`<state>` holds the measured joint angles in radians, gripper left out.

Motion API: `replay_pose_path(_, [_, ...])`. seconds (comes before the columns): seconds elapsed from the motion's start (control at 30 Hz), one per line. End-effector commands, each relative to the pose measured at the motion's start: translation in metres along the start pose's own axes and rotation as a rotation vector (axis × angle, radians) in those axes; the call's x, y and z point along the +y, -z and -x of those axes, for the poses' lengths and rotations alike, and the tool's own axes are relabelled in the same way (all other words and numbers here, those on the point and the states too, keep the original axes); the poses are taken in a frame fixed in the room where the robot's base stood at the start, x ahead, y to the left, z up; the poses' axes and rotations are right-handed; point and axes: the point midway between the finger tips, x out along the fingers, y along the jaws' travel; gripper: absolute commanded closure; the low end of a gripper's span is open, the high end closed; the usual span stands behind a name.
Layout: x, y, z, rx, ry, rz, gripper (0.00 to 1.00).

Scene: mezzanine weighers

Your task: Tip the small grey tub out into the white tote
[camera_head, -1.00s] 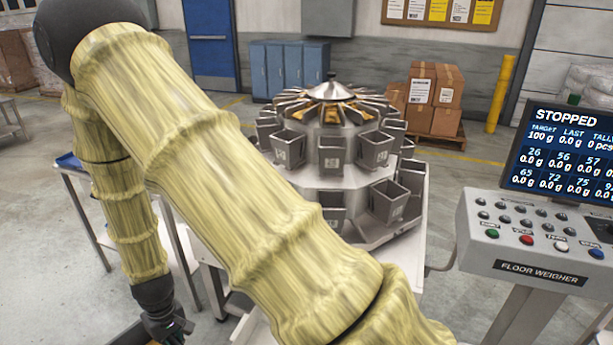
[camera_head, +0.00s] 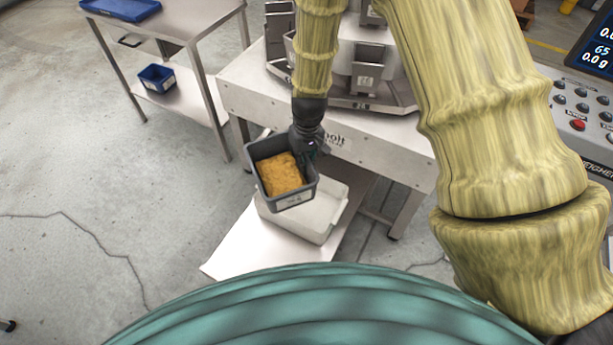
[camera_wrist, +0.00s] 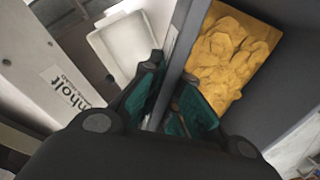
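The small grey tub (camera_head: 265,152) holds a golden-yellow, crumbly load and hangs above the white tote, roughly upright with a slight tilt. In the wrist view the tub's grey wall (camera_wrist: 180,65) runs between my green-padded fingers, with the yellow contents to its right. My gripper (camera_head: 307,146) is shut on the tub's rim at its far right side. The white tote (camera_head: 325,228) sits on a low metal shelf, partly hidden under the tub. The tote also shows in the wrist view (camera_wrist: 122,45), and its visible part looks empty.
The weigher's metal table (camera_head: 270,105) stands just behind the tub. A side table (camera_head: 195,28) at the upper left carries a blue tray (camera_head: 122,8), with a blue bin (camera_head: 157,78) on its lower shelf. The control panel (camera_head: 590,110) is at the right. The floor at left is clear.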

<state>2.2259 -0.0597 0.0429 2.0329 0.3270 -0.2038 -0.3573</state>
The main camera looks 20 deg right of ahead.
Motion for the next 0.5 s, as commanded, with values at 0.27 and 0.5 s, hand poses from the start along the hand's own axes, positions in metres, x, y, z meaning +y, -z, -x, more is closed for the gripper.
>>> replay_pose_path(0.27, [0.002, 0.037, -0.074, -0.009, 0.004, 0.138, 1.0])
replay_pose_path(0.5, [0.008, 0.068, -0.125, -0.016, 0.007, 0.253, 1.0])
